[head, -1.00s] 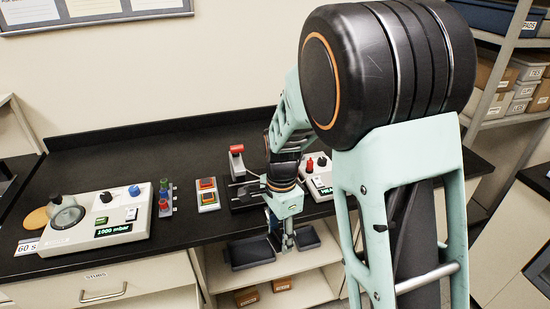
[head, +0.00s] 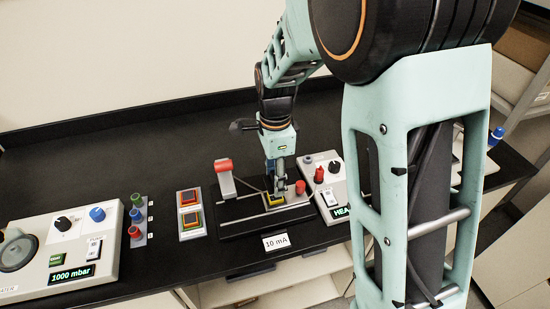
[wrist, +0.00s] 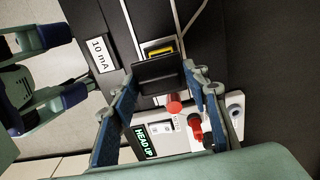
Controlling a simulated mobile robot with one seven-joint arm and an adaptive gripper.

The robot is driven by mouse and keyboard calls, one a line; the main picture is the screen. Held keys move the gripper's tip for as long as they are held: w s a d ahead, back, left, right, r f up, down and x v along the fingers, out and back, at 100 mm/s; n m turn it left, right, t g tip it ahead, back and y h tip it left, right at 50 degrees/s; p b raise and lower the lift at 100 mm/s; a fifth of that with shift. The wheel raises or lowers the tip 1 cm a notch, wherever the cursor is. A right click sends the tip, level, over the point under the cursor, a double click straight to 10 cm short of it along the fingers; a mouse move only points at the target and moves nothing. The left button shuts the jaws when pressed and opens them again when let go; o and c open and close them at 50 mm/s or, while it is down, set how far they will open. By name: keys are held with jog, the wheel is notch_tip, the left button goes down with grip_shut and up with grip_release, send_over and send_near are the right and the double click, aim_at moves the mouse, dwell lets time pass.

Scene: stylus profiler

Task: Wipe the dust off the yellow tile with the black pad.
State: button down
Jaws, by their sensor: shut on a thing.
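My gripper (head: 277,182) points down over the profiler's stage. In the wrist view my gripper (wrist: 160,82) is shut on the black pad (wrist: 158,76), which spans between its blue-lined fingers. In the head view the yellow tile (head: 275,201) shows right below the fingertips. I cannot tell whether the pad touches the tile. Dust on the tile is too small to make out, and the pad is hard to make out in the head view.
A red-topped lever (head: 224,167) stands left of the stage, and a red knob (head: 300,187) stands close on its right. The bench behind is clear.

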aim_at(276, 199)
jog(key=shift+w+f, duration=0.1)
jog(key=shift+w, duration=0.2)
jog(key=shift+s+f+b, duration=0.15)
jog(key=shift+f+b, duration=1.4)
jog(key=shift+f, duration=0.2)
jog(key=shift+f+b, duration=0.45)
jog(key=shift+f, duration=0.15)
jog(key=shift+w+a, duration=0.2)
jog(key=shift+w, duration=0.45)
jog(key=shift+s, duration=0.1)
jog(key=shift+s+d, duration=0.2)
jog(key=shift+s, duration=0.35)
jog(key=shift+s+d, duration=0.15)
jog(key=shift+s, duration=0.35)
jog(key=shift+w, duration=0.2)
